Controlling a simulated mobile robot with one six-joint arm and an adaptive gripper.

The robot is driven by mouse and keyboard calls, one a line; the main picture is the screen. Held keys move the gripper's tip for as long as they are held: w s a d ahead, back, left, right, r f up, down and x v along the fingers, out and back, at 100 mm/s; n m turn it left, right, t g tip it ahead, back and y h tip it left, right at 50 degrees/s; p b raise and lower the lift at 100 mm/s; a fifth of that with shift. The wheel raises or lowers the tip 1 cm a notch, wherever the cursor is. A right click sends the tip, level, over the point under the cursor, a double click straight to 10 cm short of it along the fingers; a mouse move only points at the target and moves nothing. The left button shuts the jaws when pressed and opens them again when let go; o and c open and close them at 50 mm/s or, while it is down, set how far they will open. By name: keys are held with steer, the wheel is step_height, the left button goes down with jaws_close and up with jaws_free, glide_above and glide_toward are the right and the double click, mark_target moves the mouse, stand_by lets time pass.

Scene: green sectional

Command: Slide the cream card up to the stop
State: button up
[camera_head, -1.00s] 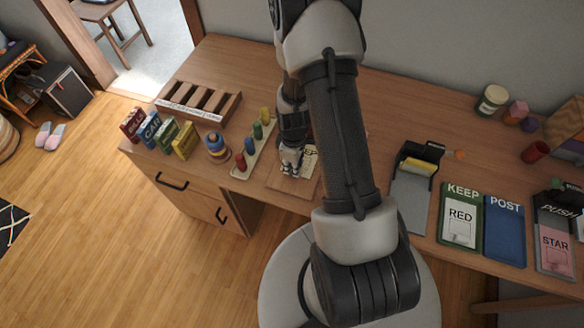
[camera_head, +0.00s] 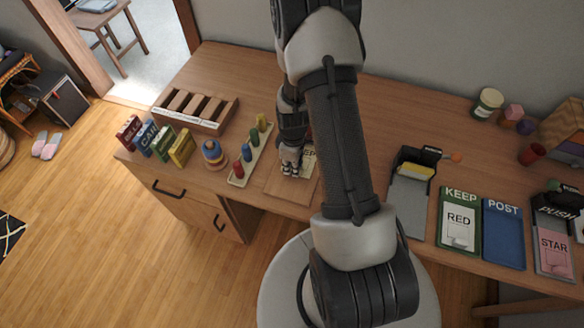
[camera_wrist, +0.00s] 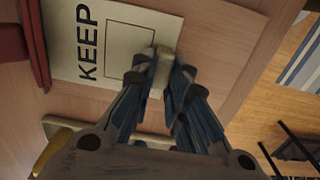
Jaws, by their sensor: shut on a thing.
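The cream card (camera_wrist: 115,30), printed KEEP with an empty outlined box, lies flat on a wooden board. In the head view (camera_head: 309,158) my arm hides much of it. My gripper (camera_wrist: 158,80) is at the card's near edge, shut on a small cream raised piece (camera_wrist: 163,68) that seems to belong to the card. In the head view my gripper (camera_head: 290,166) points down over the board (camera_head: 288,188). A dark red bar (camera_wrist: 38,45) runs along the card's far end in the wrist view, close to it; I cannot tell whether they touch.
A peg rack (camera_head: 250,155) with coloured pegs stands just left of the board. A ring stacker (camera_head: 214,155), small boxes (camera_head: 181,147) and a slotted wooden tray (camera_head: 197,108) are farther left. A grey tray (camera_head: 408,195) is right of my arm.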

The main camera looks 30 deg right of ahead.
steer(key=shift+w+d, duration=0.2)
steer(key=shift+d, duration=0.05)
steer(key=o, duration=0.8)
steer(key=shift+o, duration=0.2)
steer(key=shift+r, duration=0.1)
